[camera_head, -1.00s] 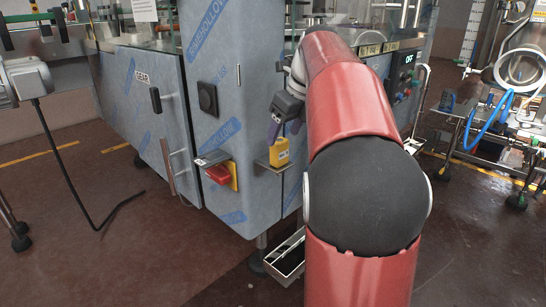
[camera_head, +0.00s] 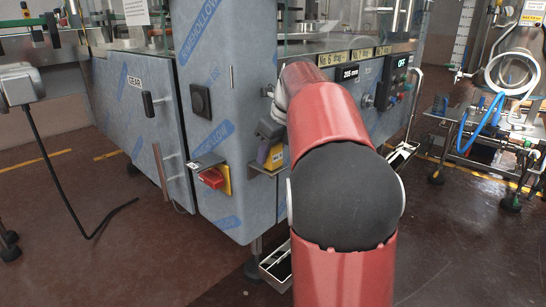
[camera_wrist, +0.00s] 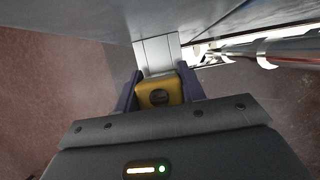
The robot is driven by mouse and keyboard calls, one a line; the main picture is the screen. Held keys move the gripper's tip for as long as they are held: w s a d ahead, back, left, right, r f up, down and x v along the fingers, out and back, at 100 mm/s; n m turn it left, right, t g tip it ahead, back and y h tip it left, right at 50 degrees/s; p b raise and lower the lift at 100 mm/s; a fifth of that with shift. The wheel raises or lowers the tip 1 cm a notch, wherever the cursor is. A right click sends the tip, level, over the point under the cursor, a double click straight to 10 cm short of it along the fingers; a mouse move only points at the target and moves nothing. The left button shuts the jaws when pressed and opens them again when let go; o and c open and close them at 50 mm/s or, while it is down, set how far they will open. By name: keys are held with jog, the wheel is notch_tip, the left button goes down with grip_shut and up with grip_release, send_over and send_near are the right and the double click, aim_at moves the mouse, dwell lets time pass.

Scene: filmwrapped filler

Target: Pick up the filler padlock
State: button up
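The filler padlock (camera_head: 275,158) is a yellow block on a small metal bracket at the corner of the machine, right of the red-and-yellow switch. In the wrist view the padlock (camera_wrist: 160,93) sits between the two dark purple fingers of my gripper (camera_wrist: 160,86), in front of a pale metal plate. The fingers are apart, one on each side of the padlock, with little space left; firm contact is not clear. My arm hides part of the area right of the padlock.
The film-wrapped machine cabinet (camera_head: 217,110) stands close beside my gripper. A red rotary switch (camera_head: 212,179) sticks out left of the padlock. A metal tray (camera_head: 277,266) is low under the machine.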

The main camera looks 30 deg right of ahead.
jog(key=c, duration=0.5)
jog(key=shift+c, duration=0.2)
jog(key=shift+r, duration=0.1)
